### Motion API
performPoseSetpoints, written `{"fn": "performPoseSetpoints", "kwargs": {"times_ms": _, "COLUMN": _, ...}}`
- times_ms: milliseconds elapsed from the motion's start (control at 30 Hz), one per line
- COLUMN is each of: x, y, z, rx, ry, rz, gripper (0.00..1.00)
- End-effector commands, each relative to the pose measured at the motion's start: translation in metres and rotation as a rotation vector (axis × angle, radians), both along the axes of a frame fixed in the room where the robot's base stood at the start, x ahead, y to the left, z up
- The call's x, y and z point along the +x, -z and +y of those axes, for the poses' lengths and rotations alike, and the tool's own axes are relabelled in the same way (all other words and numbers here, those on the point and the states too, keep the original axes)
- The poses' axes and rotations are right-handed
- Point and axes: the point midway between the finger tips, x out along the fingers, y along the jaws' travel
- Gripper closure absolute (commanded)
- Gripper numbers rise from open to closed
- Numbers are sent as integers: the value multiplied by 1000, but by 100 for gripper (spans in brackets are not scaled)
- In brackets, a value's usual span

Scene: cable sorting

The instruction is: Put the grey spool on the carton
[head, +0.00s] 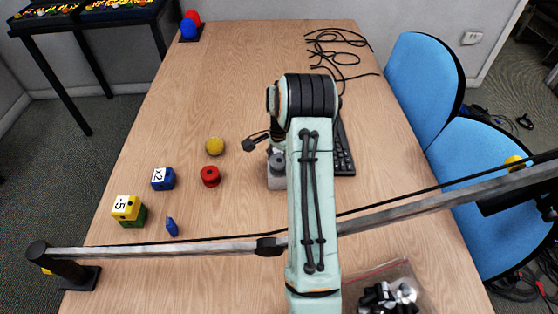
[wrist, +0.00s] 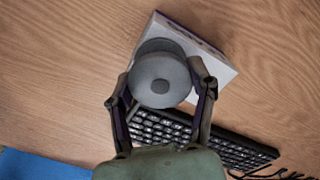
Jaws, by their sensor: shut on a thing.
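The grey spool (wrist: 162,80) is between the two fingers of my gripper (wrist: 161,72) in the wrist view, its round flat face toward the camera. My gripper is shut on it. The carton (wrist: 218,62) is a pale box with a dark printed side, behind and to the right of the spool. The spool overlaps the carton in this view; I cannot tell whether they touch. In the head view the spool (head: 276,162) shows over the carton (head: 276,183), just left of my arm, which hides part of both.
A black keyboard (head: 344,152) lies right beside the carton. Left are a red round piece (head: 210,176), a yellow ball (head: 215,146), a blue cube (head: 163,179) and stacked yellow-green cubes (head: 127,208). Black cables (head: 335,48) lie at the back. A metal bar (head: 180,252) crosses the front.

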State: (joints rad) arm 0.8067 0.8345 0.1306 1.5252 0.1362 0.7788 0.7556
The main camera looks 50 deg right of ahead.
Motion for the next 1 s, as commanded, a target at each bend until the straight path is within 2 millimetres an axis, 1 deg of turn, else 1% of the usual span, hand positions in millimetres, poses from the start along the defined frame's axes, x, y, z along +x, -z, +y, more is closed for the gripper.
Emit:
{"fn": "performPoseSetpoints", "kwargs": {"times_ms": 233, "x": 0, "y": 3, "z": 0, "rx": 1, "ry": 0, "rz": 1, "gripper": 80}}
{"fn": "performPoseSetpoints", "kwargs": {"times_ms": 267, "x": 0, "y": 3, "z": 0, "rx": 1, "ry": 0, "rz": 1, "gripper": 35}}
{"fn": "performPoseSetpoints", "kwargs": {"times_ms": 300, "x": 0, "y": 3, "z": 0, "rx": 1, "ry": 0, "rz": 1, "gripper": 22}}
{"fn": "performPoseSetpoints", "kwargs": {"times_ms": 333, "x": 0, "y": 3, "z": 0, "rx": 1, "ry": 0, "rz": 1, "gripper": 18}}
{"fn": "performPoseSetpoints", "kwargs": {"times_ms": 633, "x": 0, "y": 2, "z": 0, "rx": 1, "ry": 0, "rz": 0, "gripper": 18}}
{"fn": "performPoseSetpoints", "kwargs": {"times_ms": 733, "x": 0, "y": -4, "z": 0, "rx": -1, "ry": 0, "rz": -1, "gripper": 18}}
{"fn": "performPoseSetpoints", "kwargs": {"times_ms": 867, "x": 1, "y": -25, "z": -1, "rx": -3, "ry": 0, "rz": -3, "gripper": 18}}
{"fn": "performPoseSetpoints", "kwargs": {"times_ms": 1000, "x": 1, "y": -59, "z": 0, "rx": -4, "ry": 0, "rz": -4, "gripper": 18}}
